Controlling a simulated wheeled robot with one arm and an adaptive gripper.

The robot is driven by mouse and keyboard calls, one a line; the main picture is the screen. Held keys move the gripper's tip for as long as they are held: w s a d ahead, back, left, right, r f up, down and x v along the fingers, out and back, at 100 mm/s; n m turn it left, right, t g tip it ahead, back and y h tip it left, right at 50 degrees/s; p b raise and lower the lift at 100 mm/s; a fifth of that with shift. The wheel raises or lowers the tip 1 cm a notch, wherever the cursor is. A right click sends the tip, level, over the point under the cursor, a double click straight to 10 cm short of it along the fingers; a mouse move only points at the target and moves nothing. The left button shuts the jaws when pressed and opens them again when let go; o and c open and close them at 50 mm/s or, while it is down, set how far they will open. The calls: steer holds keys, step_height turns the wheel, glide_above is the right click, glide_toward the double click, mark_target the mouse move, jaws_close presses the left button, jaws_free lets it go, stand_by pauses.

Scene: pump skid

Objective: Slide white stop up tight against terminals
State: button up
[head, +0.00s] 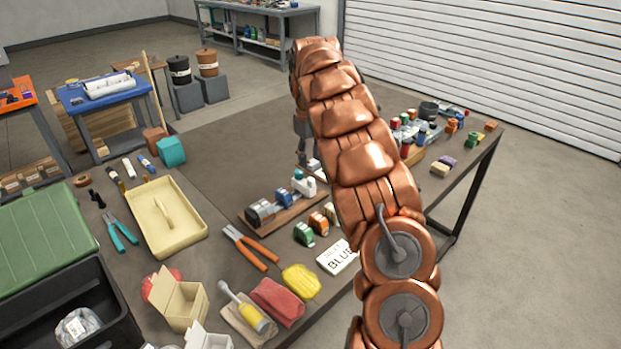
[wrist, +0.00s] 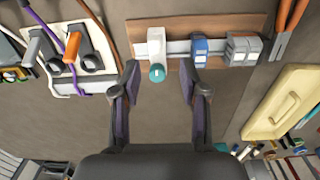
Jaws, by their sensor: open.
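The white stop (wrist: 156,42) with a teal knob sits on a metal rail (wrist: 180,47) on a brown board (wrist: 143,24). To its right in the wrist view are a blue terminal (wrist: 200,48) and grey terminals (wrist: 243,47), with bare rail between the stop and the blue one. The head view also shows the white stop (head: 304,184), blue terminal (head: 284,199) and grey terminals (head: 260,212). My gripper (wrist: 158,78) is open and empty, its fingertips either side of the stop's knob end in the picture. I cannot tell its height above the stop. My arm partly hides the gripper in the head view.
Orange pliers (head: 250,247) lie beside the board. Green and orange blocks (head: 304,234) and a card reading "BLUE" (head: 338,257) lie in front. A cream tray (head: 190,237) is to the left. Switches with cables (wrist: 75,60) are left in the wrist view.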

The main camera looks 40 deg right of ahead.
mark_target(311, 179)
steer(key=shift+w+d+f, duration=0.4)
steer(key=shift+d+f, duration=0.1)
steer(key=shift+f+p, duration=1)
steer(key=shift+f, duration=2.85)
jaws_close()
